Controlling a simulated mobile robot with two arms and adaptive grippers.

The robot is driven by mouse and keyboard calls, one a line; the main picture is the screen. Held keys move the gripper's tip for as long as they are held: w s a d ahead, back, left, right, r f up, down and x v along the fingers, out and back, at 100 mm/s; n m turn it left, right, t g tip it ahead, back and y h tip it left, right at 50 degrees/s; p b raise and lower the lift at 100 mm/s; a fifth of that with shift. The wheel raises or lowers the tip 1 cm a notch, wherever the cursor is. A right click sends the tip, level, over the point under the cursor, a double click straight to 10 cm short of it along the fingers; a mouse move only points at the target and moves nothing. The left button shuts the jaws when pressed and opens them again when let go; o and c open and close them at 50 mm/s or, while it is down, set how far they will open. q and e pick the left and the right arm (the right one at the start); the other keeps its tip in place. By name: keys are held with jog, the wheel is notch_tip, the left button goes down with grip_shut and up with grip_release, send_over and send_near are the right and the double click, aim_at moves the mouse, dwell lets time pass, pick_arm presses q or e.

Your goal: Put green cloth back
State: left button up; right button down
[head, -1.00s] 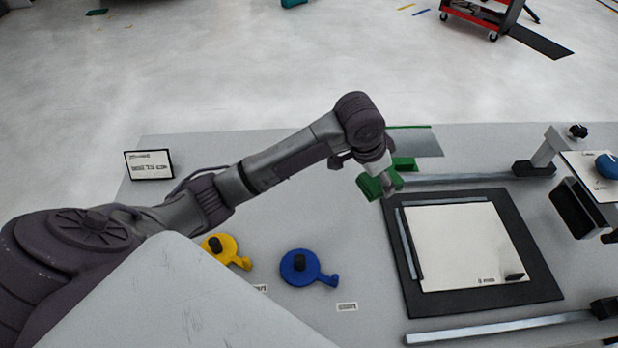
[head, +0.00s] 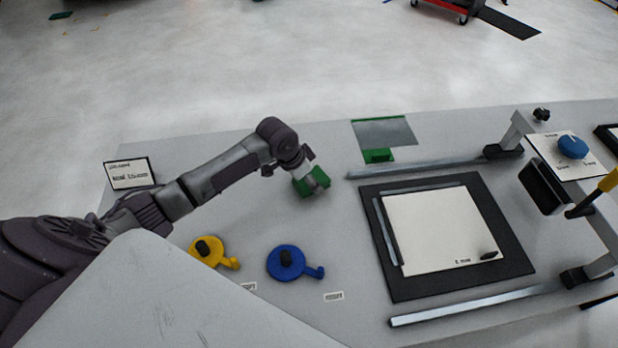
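My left gripper (head: 314,186) reaches in from the left, pointing down over the grey table. It appears shut on the green cloth (head: 305,187), which shows as green folds on both sides of the fingertips. The fingers are partly hidden by the cloth, and I cannot tell whether it touches the table. To its right at the table's back, a grey translucent sheet with a green edge (head: 383,131) lies flat, with a small green piece (head: 378,156) at its front. My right gripper is not in view.
A black mat (head: 408,285) with a white panel lies between two metal rails (head: 430,168). A yellow disc tool (head: 205,251) and a blue one (head: 286,262) are at front left. A sign (head: 130,174) stands at back left. A frame with a blue knob (head: 572,147) is at right.

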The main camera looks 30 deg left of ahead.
pick_arm(q)
jog(key=shift+f, duration=0.55)
jog(key=o, duration=1.1)
jog(key=shift+f, duration=0.15)
jog(key=b+v, duration=0.1)
jog(key=v, duration=1.1)
